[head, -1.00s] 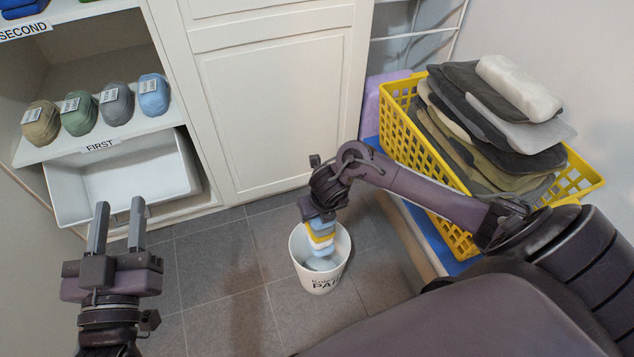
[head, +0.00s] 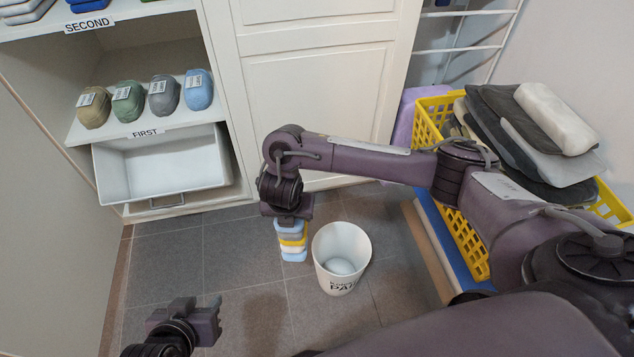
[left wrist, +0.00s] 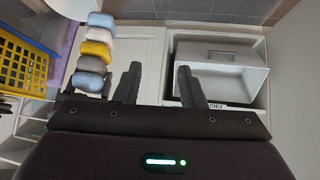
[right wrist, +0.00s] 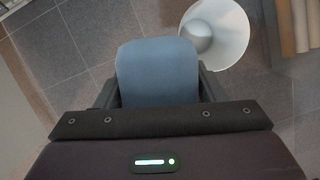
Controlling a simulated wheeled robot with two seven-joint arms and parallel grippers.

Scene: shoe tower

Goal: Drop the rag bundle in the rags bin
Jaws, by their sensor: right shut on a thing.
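The rag bundle (head: 292,241) is a stack of folded pieces in blue, grey, yellow, white and light blue. My right gripper (head: 287,214) is shut on its top and holds it hanging left of a white bucket. The bundle's blue top fills the jaws in the right wrist view (right wrist: 157,72); it also shows in the left wrist view (left wrist: 96,52). The white bucket (head: 328,262) stands on the floor, its lettering only partly legible, with a pale round thing inside. I cannot confirm it is the rags bin. My left gripper (head: 200,316) is low at the left; its fingers are apart and empty in the left wrist view (left wrist: 160,72).
A shelf unit at the left has several labelled bundles (head: 163,96) on the FIRST shelf and a white drawer-like bin (head: 158,187) below. A yellow basket (head: 430,118) of folded cloths stands at the right. The tiled floor (head: 240,265) around the bucket is clear.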

